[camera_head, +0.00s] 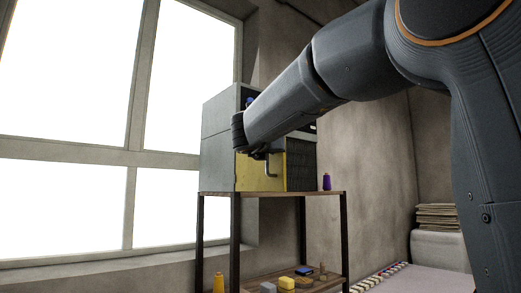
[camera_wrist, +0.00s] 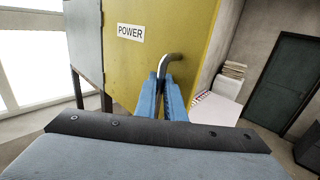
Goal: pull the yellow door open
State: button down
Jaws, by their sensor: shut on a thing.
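The yellow door (camera_head: 272,172) is on the front of a grey cabinet (camera_head: 217,150) that stands on a rack. In the wrist view the door (camera_wrist: 180,40) fills the upper middle and bears a white POWER label (camera_wrist: 131,33). A bent grey metal handle (camera_wrist: 173,60) sticks out from it and also shows in the head view (camera_head: 270,168). My gripper (camera_wrist: 163,88) has blue fingers and is shut on the handle. In the head view the gripper (camera_head: 259,154) is small and dark at the door, partly hidden by my wrist. I cannot tell whether the door is ajar.
The rack (camera_head: 292,194) has a purple spool (camera_head: 327,182) at its right end, and several small blocks lie on the lower shelf. A yellow spool (camera_head: 218,283) stands at lower left. A window is at left. A stack of cloths (camera_head: 437,216) is at right.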

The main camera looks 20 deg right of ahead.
jog(key=shift+w+d+f, duration=0.15)
jog(key=shift+f, duration=0.6)
jog(key=c, duration=1.8)
grip_release()
jog(key=shift+c, duration=0.2)
jog(key=shift+s+d, duration=0.15)
jog(key=shift+s, duration=0.05)
jog(key=r+b+v, duration=0.1)
jog(key=b+v, duration=0.2)
jog(key=v, duration=0.5)
jog(key=shift+w+a+r, duration=0.2)
jog(key=shift+a+r, duration=0.05)
jog(key=shift+a, duration=0.1)
